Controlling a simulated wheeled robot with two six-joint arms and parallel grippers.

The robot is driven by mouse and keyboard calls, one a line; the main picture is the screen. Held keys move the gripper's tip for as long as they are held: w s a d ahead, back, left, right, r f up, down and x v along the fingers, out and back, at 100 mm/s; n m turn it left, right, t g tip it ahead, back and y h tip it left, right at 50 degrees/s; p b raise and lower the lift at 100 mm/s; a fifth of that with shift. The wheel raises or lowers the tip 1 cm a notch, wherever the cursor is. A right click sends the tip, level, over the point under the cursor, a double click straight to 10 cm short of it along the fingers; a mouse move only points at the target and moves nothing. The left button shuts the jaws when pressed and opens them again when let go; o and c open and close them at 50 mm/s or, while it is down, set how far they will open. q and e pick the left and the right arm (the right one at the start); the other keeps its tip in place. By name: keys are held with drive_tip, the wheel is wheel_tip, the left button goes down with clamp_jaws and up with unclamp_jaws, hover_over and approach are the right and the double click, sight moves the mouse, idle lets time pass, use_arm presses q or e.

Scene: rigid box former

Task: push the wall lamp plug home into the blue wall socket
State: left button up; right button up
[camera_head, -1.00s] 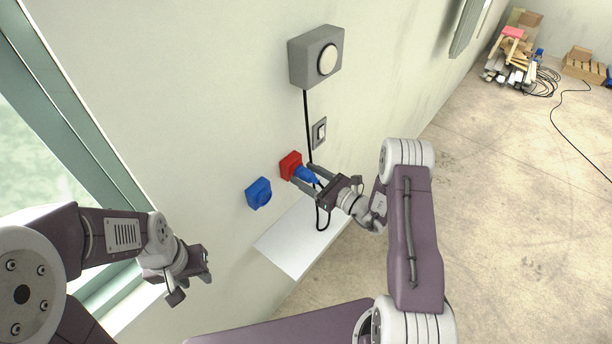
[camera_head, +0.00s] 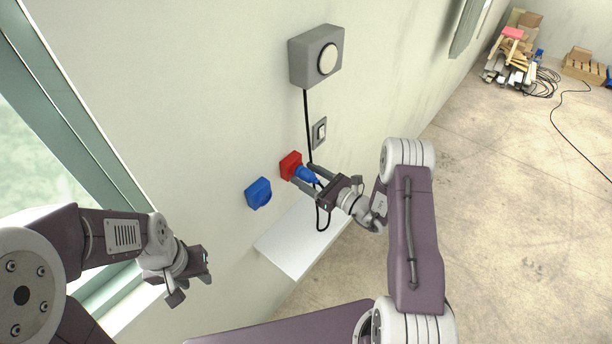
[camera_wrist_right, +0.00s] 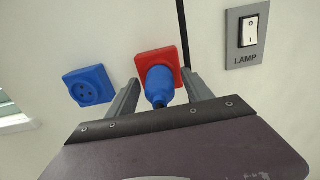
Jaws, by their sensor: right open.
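The blue plug (camera_head: 308,175) sits at the red wall socket (camera_head: 290,163), its front against or in it; the wrist view shows the plug (camera_wrist_right: 160,88) over the face of the red socket (camera_wrist_right: 158,62). The blue wall socket (camera_head: 258,193) is empty, left of the red one; its holes show in the wrist view (camera_wrist_right: 90,86). My right gripper (camera_head: 306,177) is open, its fingers (camera_wrist_right: 162,98) on either side of the plug with gaps. My left gripper (camera_head: 192,278) is far left, away from the sockets; its jaws are not clear.
The grey wall lamp (camera_head: 316,58) hangs above, its black cord (camera_head: 307,125) running down behind the gripper and looping below. A lamp switch (camera_head: 319,132) is above the red socket. A white shelf (camera_head: 300,240) juts out below the sockets. A window is at left.

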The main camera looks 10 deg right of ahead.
sight(315, 181)
clamp_jaws()
drive_tip(key=shift+s+d, duration=0.2)
drive_tip(key=shift+s, duration=0.05)
drive_tip(key=shift+v, duration=0.9)
drive_tip(key=shift+s+d, duration=0.25)
drive_tip(key=shift+v, duration=1.5)
